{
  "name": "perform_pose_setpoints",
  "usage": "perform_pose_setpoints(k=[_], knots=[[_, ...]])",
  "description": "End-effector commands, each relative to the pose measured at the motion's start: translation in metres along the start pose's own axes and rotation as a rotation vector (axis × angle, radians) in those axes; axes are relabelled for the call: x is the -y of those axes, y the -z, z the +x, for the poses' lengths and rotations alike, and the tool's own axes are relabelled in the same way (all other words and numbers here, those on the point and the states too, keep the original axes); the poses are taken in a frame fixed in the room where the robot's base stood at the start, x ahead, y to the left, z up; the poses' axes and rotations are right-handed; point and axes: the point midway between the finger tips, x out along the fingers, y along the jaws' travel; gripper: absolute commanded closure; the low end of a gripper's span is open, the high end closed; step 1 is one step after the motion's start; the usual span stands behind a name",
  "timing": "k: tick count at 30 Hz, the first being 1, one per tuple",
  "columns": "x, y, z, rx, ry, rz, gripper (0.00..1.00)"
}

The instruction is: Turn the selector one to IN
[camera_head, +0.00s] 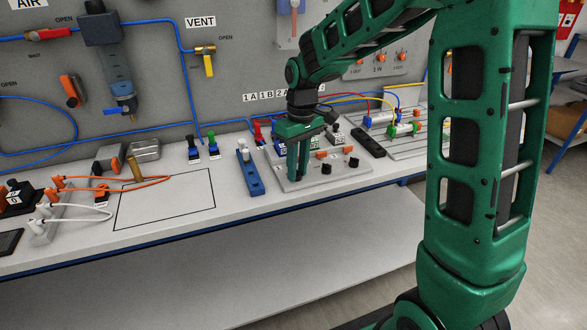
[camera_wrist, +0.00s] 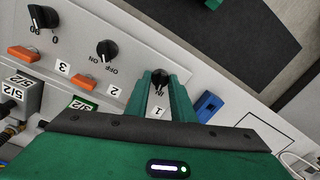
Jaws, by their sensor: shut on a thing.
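Selector one, a black knob (camera_wrist: 160,76), sits between the two green fingers of my gripper (camera_wrist: 161,86) in the wrist view, just above the label "1". The fingers are shut on it. Its pointer and markings are mostly hidden by the fingers. In the head view my gripper (camera_head: 297,172) points down at the left part of the light panel (camera_head: 310,183), hiding selector one. Selector two (camera_wrist: 107,49), marked OFF and ON, and a third knob (camera_wrist: 44,17) stand to the left in the wrist view. They also show in the head view as black knobs (camera_head: 327,169) and (camera_head: 353,163).
Orange blocks (camera_wrist: 88,84) and small valve units (camera_wrist: 30,98) lie behind the knobs. A blue holder (camera_head: 249,172) stands left of the panel. Tubes and fittings (camera_head: 403,130) are at the back right.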

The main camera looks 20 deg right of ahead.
Motion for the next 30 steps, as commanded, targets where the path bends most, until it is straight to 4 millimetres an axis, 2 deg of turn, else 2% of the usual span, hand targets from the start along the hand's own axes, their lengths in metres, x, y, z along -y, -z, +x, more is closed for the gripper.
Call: perform_pose_setpoints(k=[12,30], knots=[[0.0000,0.0022,-0.0012,0.012,-0.002,-0.266,1.00],[-0.0015,0.0022,-0.0016,0.016,-0.003,-0.338,1.00]])
